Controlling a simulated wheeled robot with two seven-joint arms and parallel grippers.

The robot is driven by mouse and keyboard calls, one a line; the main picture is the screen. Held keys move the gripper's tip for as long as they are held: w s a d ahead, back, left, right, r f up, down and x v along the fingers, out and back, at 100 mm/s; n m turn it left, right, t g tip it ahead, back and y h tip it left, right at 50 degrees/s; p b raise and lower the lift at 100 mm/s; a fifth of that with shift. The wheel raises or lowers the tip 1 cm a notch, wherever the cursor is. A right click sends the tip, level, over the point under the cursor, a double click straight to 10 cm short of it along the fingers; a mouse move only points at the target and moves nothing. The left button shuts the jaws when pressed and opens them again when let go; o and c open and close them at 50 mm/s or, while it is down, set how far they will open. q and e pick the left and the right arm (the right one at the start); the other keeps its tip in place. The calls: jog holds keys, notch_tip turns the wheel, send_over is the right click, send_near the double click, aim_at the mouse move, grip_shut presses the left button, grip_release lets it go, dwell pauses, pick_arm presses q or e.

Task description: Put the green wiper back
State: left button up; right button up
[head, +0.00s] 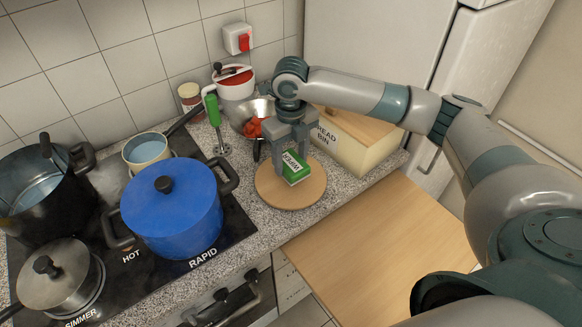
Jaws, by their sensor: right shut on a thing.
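The green wiper (296,173) is a small green block with a white label whose lettering I cannot read surely. It is at the round wooden board (270,197) on the counter; I cannot tell whether it touches the board. My right gripper (290,160) points down over the board and is shut on the green wiper. Its fingers hide part of the block. My left gripper is not in view.
A bread bin (346,145) stands right of the board. A blue pot (172,215) stands on the hob at left. The wooden surface (375,255) in front right is clear.

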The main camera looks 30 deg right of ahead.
aim_at(291, 162)
notch_tip(291, 162, down, 3)
jog(key=shift+s+r+p, duration=0.1)
jog(key=shift+p, duration=0.6)
jog(key=shift+f, duration=0.4)
jog(key=shift+f, duration=0.15)
jog(key=o, duration=1)
notch_tip(291, 162, up, 11)
jog(key=b, duration=0.3)
jog(key=shift+f+b, duration=0.1)
jog(key=shift+b, duration=0.3)
jog(key=shift+r, duration=0.75)
